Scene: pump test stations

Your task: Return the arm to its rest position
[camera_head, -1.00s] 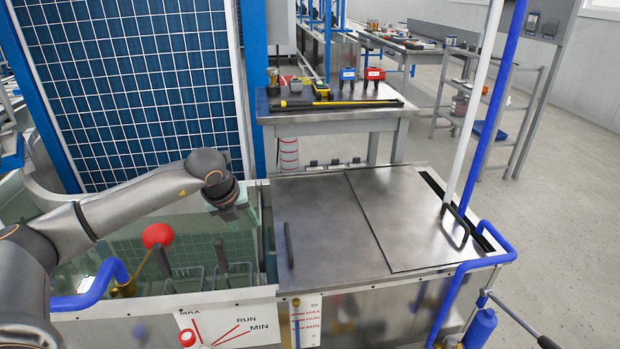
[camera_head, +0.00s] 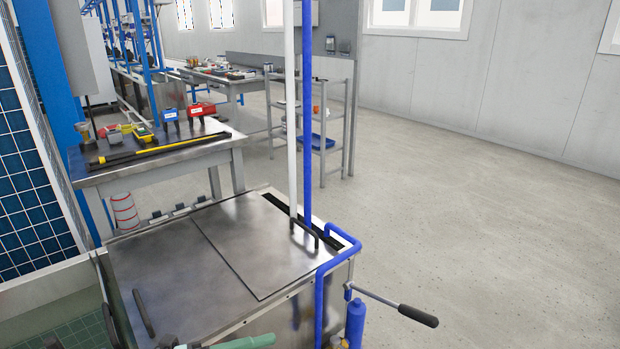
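Neither of my grippers shows in the head view, and no arm link can be made out with certainty. The pump station's metal top (camera_head: 165,262) fills the lower left, with a flat lid plate (camera_head: 262,245) lying on it. A dark bar handle (camera_head: 143,312) stands on the near left part of the top. A teal piece (camera_head: 243,342) is cut off at the bottom edge, and I cannot tell what it is.
A white pipe (camera_head: 290,110) and a blue pipe (camera_head: 307,120) rise at the station's right. A lever with a black grip (camera_head: 418,316) juts out right. A workbench (camera_head: 205,155) with tools and a grey shelf (camera_head: 331,150) stand behind. The floor (camera_head: 480,230) at right is clear.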

